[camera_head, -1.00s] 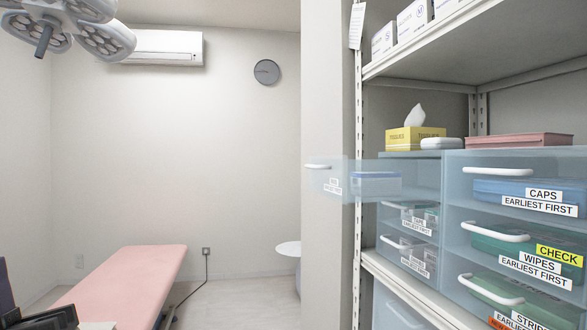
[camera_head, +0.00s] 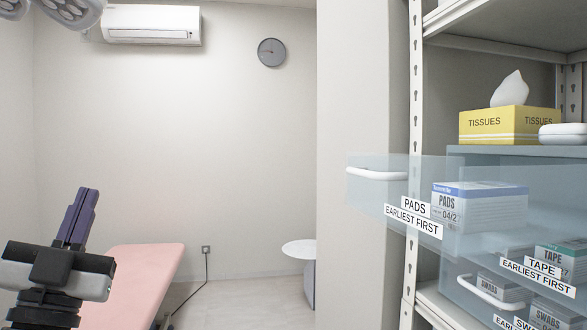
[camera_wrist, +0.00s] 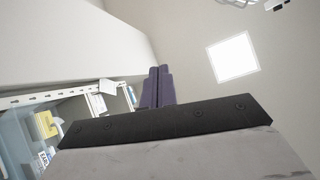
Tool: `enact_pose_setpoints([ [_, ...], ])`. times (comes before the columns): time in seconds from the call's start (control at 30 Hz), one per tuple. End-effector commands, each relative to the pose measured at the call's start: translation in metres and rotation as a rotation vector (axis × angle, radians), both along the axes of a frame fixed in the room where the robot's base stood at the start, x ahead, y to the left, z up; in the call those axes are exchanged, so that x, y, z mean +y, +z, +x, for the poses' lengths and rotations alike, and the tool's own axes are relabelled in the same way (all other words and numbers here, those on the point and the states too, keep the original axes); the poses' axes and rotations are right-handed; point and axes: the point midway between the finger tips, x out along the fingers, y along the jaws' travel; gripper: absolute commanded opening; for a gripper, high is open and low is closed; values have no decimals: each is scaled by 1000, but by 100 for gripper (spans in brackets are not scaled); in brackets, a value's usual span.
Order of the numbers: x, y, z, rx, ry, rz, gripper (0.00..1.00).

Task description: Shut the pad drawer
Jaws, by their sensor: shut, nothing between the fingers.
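The pad drawer (camera_head: 402,215) is a clear, bluish drawer at the top of the drawer unit, labelled "PADS" and "EARLIEST FIRST". It stands pulled out to the left, past the shelf post. Its white handle (camera_head: 377,173) is on its front at the left end. A blue and white box of pads (camera_head: 478,205) sits inside it. My gripper (camera_head: 77,215) is at the lower left in the head view, shut and empty, pointing up. It is well apart from the drawer, left of it. In the wrist view its purple fingers (camera_wrist: 158,87) are together.
A yellow tissue box (camera_head: 490,126) stands on top of the unit. A metal shelf post (camera_head: 416,110) is beside the drawer. A pink couch (camera_head: 140,285) and round white table (camera_head: 300,250) stand left.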

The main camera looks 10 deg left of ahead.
Motion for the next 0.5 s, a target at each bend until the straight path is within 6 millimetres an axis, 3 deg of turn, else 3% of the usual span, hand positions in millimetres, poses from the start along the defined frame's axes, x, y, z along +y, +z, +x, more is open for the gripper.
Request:
enact_pose_setpoints([
  [0.1, -45, 19, 33, 120, -149, 224, 0],
  [0.2, -88, 24, 44, 177, -272, 458, 0],
  [0.33, -137, 24, 37, 175, -416, 769, 0],
  [0.5, -171, 17, 15, 98, -540, 1059, 0],
])
